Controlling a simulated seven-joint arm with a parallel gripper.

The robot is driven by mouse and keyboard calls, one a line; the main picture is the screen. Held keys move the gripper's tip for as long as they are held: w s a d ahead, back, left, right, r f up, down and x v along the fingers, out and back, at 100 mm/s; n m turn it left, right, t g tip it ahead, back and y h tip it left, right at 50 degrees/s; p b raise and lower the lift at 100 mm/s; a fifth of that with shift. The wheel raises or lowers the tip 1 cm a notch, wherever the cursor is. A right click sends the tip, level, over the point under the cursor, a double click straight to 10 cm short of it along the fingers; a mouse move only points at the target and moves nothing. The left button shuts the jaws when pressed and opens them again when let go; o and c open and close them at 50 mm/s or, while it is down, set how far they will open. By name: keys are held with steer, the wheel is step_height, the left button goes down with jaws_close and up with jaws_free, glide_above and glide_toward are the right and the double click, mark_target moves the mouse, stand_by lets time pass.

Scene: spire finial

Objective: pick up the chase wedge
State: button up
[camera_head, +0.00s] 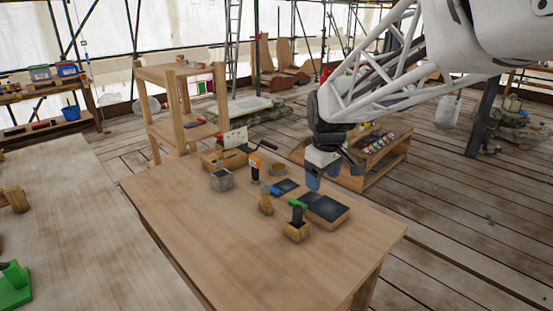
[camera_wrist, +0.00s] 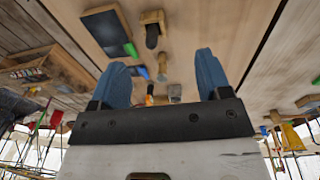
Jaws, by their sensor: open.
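A small pale wooden piece (camera_head: 266,204), which looks like the chase wedge, stands on the wooden table (camera_head: 200,235). In the wrist view a wooden piece (camera_wrist: 162,66), probably the same one, shows beyond the gap between my fingers. My gripper (camera_head: 313,184) has blue fingers and hangs over the far right side of the table, to the right of the wooden piece and apart from it. In the wrist view my gripper (camera_wrist: 163,62) is open, with nothing between the fingers.
A blue-and-dark item (camera_head: 286,187), an orange tool (camera_head: 255,168) and a grey block (camera_head: 222,180) are behind. The table's front left is clear.

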steer(key=w+a+f+n, duration=0.2)
steer(key=w+a+f, duration=0.15)
steer(key=w, duration=0.35)
steer(key=w+a+f+n, duration=0.2)
steer(key=w+a+f, duration=0.15)
steer(key=w, duration=0.35)
steer(key=n+g, duration=0.1)
steer(key=n, duration=0.4)
glide_above(265, 194)
steer(key=w, duration=0.1)
steer(key=f, duration=1)
steer(key=shift+w, duration=0.2)
steer(key=shift+w+f, duration=0.1)
steer(key=shift+f, duration=1.3)
steer(key=shift+w+f, duration=0.15)
steer(key=shift+f, duration=2.45)
